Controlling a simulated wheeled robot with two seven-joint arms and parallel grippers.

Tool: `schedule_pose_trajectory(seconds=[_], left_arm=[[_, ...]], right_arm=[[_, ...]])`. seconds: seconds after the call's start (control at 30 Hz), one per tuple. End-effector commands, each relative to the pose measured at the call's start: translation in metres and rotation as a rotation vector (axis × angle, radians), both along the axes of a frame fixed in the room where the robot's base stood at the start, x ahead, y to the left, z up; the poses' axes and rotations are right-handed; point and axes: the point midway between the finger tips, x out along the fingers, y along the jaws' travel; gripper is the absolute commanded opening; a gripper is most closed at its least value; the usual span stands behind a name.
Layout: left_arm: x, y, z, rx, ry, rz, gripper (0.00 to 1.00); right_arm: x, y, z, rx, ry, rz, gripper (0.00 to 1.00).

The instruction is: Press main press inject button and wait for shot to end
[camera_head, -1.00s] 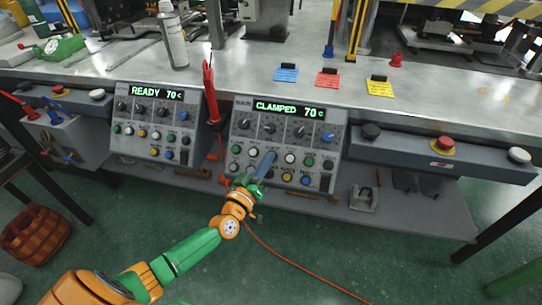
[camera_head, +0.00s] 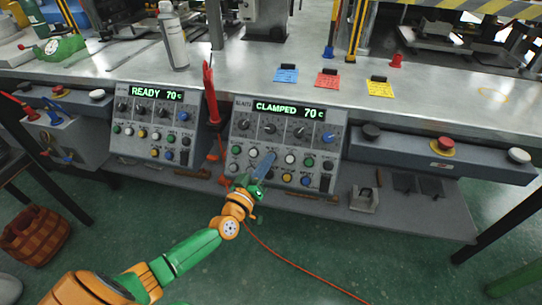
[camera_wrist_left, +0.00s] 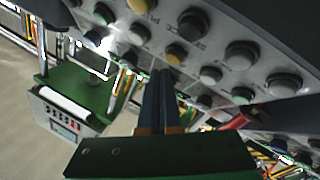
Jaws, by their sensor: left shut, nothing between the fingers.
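The main press panel (camera_head: 243,126) is a grey box with knobs, rows of coloured buttons and a green display (camera_head: 289,110) reading "CLAMPED 70 c". My left gripper (camera_head: 268,158) is shut and empty, its blue fingers pointing up at the panel's button rows. In the left wrist view, the shut fingertips (camera_wrist_left: 159,74) lie close below a yellowish button (camera_wrist_left: 175,54) among several grey, green and blue ones. I cannot tell whether the tips touch a button. The fingers and hand hide part of the lower rows. My right gripper is out of view.
A second panel (camera_head: 122,104) at left reads "READY 70 c". A red tool (camera_head: 210,92) stands between the panels. A grey bar with a red stop button (camera_head: 442,146) is at right. A spray can (camera_head: 174,40) and coloured cards (camera_head: 327,80) are on the metal table.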

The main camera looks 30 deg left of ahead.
Motion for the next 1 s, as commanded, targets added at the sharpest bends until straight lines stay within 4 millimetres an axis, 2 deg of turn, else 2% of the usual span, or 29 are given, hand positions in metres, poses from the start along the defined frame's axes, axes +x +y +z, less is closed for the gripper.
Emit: schedule_pose_trajectory(seconds=[1.0], left_arm=[[0.0064, 0.0015, -0.0052, -0.001, 0.0, 0.0, 0.0]], right_arm=[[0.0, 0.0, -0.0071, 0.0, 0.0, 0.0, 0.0]])
